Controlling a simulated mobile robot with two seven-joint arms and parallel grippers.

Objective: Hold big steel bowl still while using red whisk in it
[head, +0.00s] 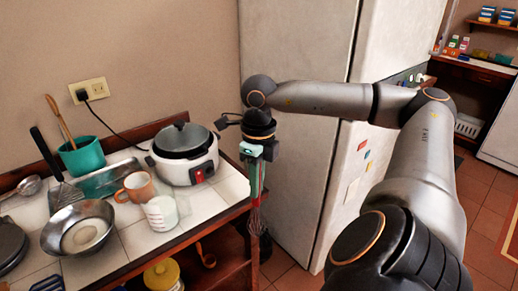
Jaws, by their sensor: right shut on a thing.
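My right gripper (257,180) points down in the air, just off the right edge of the tiled counter and in front of the fridge. It is shut on the red whisk (256,221), whose wire end hangs down below the fingers. The fingers hide part of its handle. The steel bowl (101,214) stands upright on the counter at the left, well apart from the right gripper. Something pale lies in its bottom. My left gripper is not in view.
A black-handled whisk (45,152) leans behind the bowl. A green pot (83,156) is at the back. A yellow-lidded jar (163,274) is below.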

